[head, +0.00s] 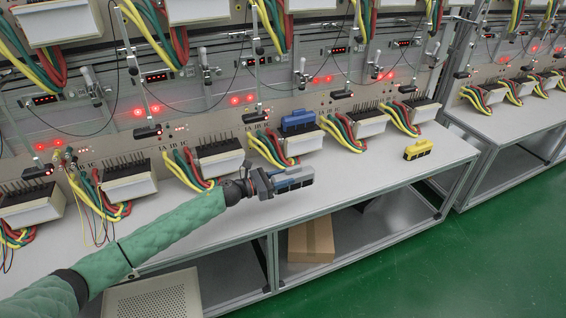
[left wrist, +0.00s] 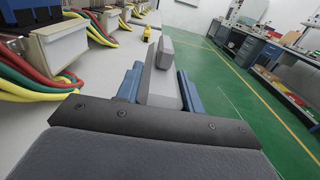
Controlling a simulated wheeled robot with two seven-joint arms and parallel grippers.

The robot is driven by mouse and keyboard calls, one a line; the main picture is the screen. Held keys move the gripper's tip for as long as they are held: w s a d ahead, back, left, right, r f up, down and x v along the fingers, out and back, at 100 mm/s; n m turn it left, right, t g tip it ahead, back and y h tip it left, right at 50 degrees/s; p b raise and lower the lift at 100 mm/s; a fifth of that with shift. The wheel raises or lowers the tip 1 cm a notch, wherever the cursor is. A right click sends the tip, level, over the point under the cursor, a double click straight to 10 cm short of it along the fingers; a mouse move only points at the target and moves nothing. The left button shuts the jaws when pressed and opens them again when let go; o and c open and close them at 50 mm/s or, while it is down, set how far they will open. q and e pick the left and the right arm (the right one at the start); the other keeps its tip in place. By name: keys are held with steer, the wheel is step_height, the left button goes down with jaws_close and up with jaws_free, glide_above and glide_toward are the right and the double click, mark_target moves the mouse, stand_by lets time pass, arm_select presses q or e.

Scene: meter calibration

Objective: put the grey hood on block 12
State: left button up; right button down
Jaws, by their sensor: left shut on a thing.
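My left gripper (head: 290,178) reaches in from the left and is shut on the grey hood (left wrist: 163,88), with bluish parts on both sides of it in the left wrist view. The hood is held over the front of the bench, in front of the row of blocks. A white block (head: 219,158) with wires stands behind it to the left, and another block (head: 302,143) stands behind it to the right, with a blue hood (head: 298,121) on top. I cannot read which block is 12. My right gripper is out of view.
A yellow hood (head: 418,150) lies on the bench (head: 375,180) at the right. Red, green and yellow wires (head: 268,148) bulge out beside the blocks. Thin black cables and clamps hang above. A cardboard box (head: 311,240) is on the lower shelf.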

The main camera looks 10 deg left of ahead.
arm_select(q)
steer(key=shift+d+r, duration=0.1)
steer(key=shift+r, duration=0.05)
steer(key=shift+w+a+n+t+y, duration=0.2)
steer(key=shift+w+n+t+y, duration=0.1)
steer(key=shift+w+t, duration=0.1)
steer(key=s+a+r+n+t+y, duration=0.1)
steer(key=a+r+n+t+y, duration=0.2)
steer(key=r+n+t+y, duration=0.25)
steer(key=s+a+r+n+t+y, duration=0.2)
steer(key=r+n+y, duration=0.2)
steer(key=r+y, duration=0.35)
steer(key=s+f+n+y, duration=0.1)
steer(key=s+f, duration=0.1)
steer(key=s, duration=0.7)
steer(key=s+f, duration=0.8)
steer(key=f, duration=0.2)
steer(key=shift+s+f, duration=0.15)
steer(key=shift+s, duration=0.2)
steer(key=shift+a, duration=0.1)
steer(key=shift+w, duration=0.15)
stand_by(0.6)
